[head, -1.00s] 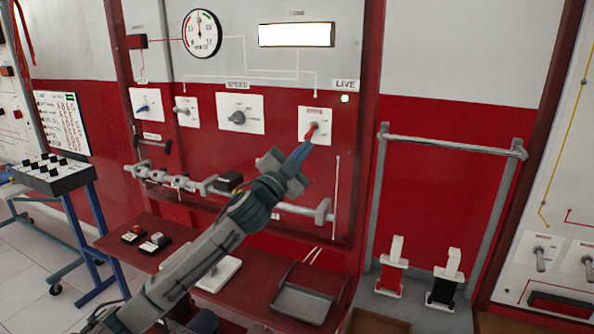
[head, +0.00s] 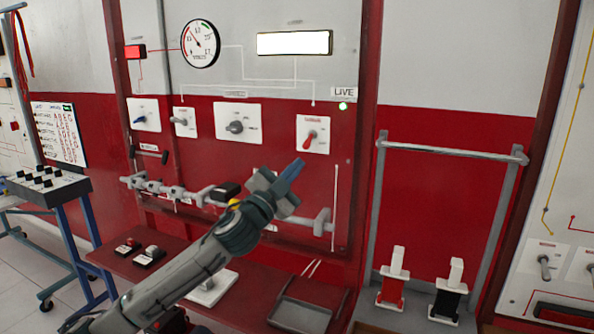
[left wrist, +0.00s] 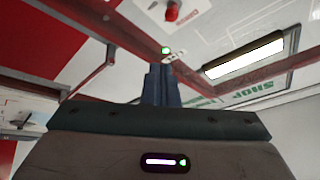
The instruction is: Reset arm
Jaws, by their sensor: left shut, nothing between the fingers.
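My left gripper (head: 291,171) is shut and empty, its blue fingers pointing up and right in front of the red panel. Its fingers also show in the left wrist view (left wrist: 160,85). The red-handled switch (head: 309,139) on its white plate is above the fingertips, apart from them, with its handle tilted down and left. In the left wrist view the red switch handle (left wrist: 172,11) is at the top edge. A green lamp (head: 343,106) glows under the LIVE label. The right gripper does not show.
A gauge (head: 200,44) and a bright display (head: 295,43) are on the upper panel. More switches (head: 237,126) line the row to the left. A rail with clamps (head: 180,190) runs below. A grey tray (head: 300,315) lies on the red bench. A metal frame (head: 450,149) stands at right.

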